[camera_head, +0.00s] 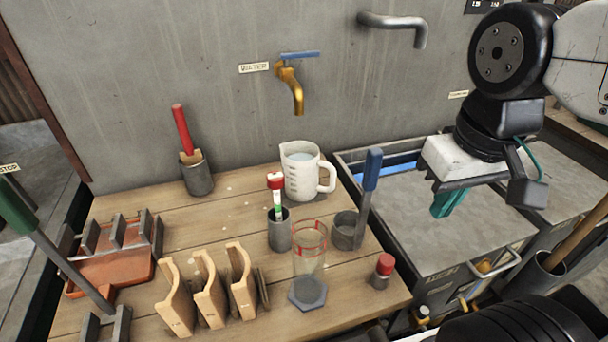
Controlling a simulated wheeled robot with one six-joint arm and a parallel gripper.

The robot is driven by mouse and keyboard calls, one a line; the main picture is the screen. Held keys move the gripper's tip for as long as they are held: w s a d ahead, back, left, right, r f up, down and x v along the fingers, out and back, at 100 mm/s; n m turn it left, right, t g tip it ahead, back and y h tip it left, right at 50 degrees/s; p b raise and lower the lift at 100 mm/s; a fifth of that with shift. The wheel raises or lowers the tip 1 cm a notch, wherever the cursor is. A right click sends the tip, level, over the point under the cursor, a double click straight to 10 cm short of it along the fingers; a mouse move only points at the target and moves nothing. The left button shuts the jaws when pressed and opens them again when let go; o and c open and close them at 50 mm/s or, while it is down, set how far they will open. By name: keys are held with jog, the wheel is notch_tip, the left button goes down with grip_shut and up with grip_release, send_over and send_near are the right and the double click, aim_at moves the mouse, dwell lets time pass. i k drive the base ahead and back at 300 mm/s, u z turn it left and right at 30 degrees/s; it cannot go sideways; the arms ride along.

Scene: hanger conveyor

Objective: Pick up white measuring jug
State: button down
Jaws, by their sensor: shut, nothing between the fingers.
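The white measuring jug (301,175) stands upright at the back of the wooden table, near the wall and below the brass tap. It has dark markings on its side, and its handle points to the right. Its inside looks pale blue-grey near the rim; I cannot tell for sure that it is liquid. My gripper (446,204) is to the right of the jug and apart from it, over the grey bin. Its teal fingers are together, with nothing seen between them.
A red-capped tube (277,196) and a clear glass (310,250) stand in front. The brass tap (292,88) hangs above. Wooden holders (208,290) line the front; the table's (235,215) middle left is clear.

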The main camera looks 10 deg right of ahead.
aim_at(310, 175)
jog(key=k, duration=0.5)
jog(key=z, duration=1.65)
jog(key=k, duration=0.85)
jog(key=u, duration=1.45)
jog(key=i, duration=1)
